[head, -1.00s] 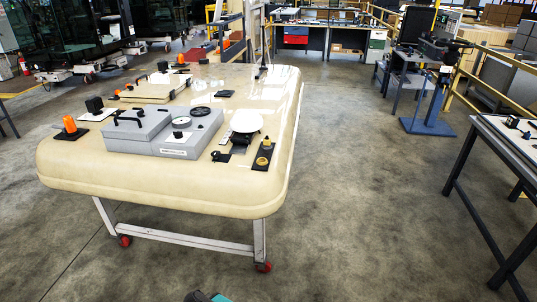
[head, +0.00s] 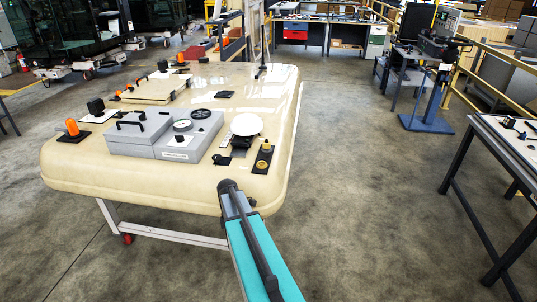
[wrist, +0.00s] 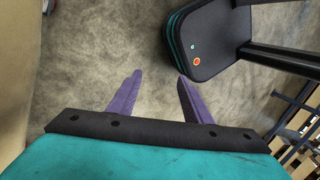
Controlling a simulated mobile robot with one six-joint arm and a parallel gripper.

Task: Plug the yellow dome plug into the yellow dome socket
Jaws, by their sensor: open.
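On the near right corner of the cream trolley top (head: 200,205), a black plate (head: 254,180) carries two small yellow round parts. The farther one (head: 266,147) stands taller, and the nearer one (head: 262,163) sits lower; I cannot tell which is plug or socket. My arm reaches up from the bottom of the head view to the trolley's near edge, below the plate. My gripper (wrist: 159,75) is open and empty in the wrist view, its purple fingers apart over bare floor. Neither yellow part shows in the wrist view.
A grey box unit (head: 165,135), a white disc (head: 246,124) and orange domes, one at left (head: 72,127), stand on the trolley. A table (head: 500,140) stands at right. Floor between is clear. A cream surface edges the wrist view's left.

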